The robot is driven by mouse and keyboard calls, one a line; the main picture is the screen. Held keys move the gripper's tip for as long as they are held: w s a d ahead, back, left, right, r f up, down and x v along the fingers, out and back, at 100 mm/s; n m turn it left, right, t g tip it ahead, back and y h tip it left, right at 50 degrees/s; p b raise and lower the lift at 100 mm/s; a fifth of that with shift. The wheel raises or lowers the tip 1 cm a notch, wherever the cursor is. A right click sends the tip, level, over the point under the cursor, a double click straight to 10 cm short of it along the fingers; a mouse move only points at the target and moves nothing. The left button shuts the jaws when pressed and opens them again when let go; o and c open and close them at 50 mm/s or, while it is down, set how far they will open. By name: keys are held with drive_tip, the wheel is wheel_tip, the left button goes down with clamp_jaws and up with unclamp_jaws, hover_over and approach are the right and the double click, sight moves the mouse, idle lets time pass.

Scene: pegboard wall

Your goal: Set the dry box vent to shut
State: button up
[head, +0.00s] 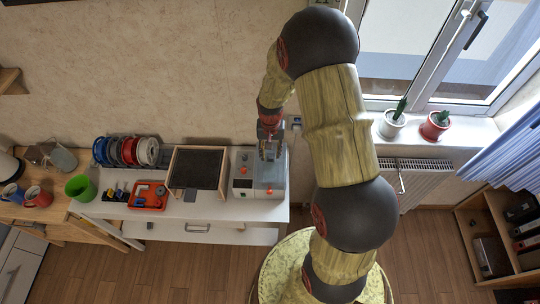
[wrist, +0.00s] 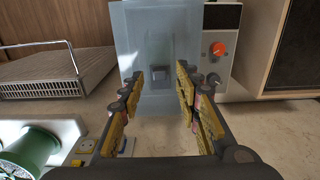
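The dry box appears to be the blue-grey box (head: 272,180) at the right end of the white bench; it also shows in the wrist view (wrist: 136,28). A small dark grey square piece (wrist: 158,76) sits in a recessed patch on its face and may be the vent; I cannot tell its setting. A white panel (wrist: 211,75) with an orange knob (wrist: 217,49) and a smaller dark knob adjoins the box. My gripper (wrist: 158,78) is open and empty, its fingers either side of the grey piece in the picture; contact cannot be told. In the head view my gripper (head: 269,153) hides part of the box.
A dark-fronted wooden frame (head: 197,170), an orange tray (head: 148,196) and several spools (head: 127,151) stand left of the box. A green cup (head: 80,188) is farther left. Potted cacti (head: 392,122) stand on the sill to the right, above a radiator (head: 415,182).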

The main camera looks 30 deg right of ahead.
sight(271, 156)
drive_tip(key=shift+f, duration=1.2)
drive_tip(key=shift+c, duration=1.1)
clamp_jaws()
